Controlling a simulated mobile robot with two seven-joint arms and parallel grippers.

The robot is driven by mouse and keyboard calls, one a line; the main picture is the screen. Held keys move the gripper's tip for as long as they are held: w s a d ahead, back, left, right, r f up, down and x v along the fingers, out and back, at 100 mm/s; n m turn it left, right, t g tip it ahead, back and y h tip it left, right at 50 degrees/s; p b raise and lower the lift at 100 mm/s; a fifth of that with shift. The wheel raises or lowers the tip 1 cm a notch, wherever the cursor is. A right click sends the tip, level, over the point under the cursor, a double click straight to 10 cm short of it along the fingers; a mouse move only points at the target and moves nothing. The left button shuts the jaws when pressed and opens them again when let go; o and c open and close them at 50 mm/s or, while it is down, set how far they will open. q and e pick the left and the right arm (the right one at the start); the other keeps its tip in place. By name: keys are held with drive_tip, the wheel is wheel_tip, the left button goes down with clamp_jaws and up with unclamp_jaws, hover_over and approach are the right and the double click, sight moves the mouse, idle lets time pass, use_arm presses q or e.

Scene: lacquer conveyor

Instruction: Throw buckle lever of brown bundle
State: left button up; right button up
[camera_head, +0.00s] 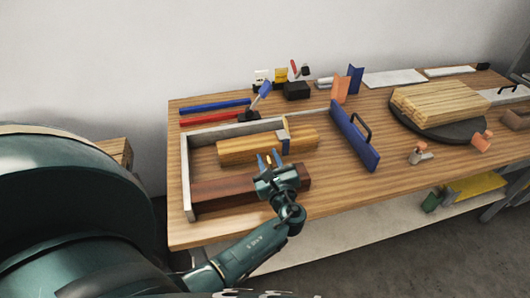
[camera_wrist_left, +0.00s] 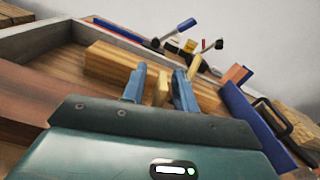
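The brown bundle (camera_head: 221,191) is a dark reddish-brown block lying in the front of a grey-edged frame. It also shows at the left of the left wrist view (camera_wrist_left: 35,95). My left gripper (camera_head: 269,161) is over its right part, with its two blue fingers apart. Between the fingers stands a small tan piece (camera_wrist_left: 161,88), seemingly the buckle lever; I cannot tell whether the fingers touch it. My gripper hides the rest of that buckle. My right gripper is not in view.
The grey frame (camera_head: 185,175) bounds the bundles at left and back. A blue plate with a black handle (camera_head: 354,140) stands to the right. Blue and red bars (camera_head: 214,106) and small tools lie behind. A wood stack (camera_head: 440,103) rests on a dark disc farther right.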

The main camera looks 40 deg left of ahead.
use_arm(q)
drive_tip(key=shift+w+a, duration=0.15)
drive_tip(key=shift+a, duration=0.05)
idle(0.3)
clamp_jaws()
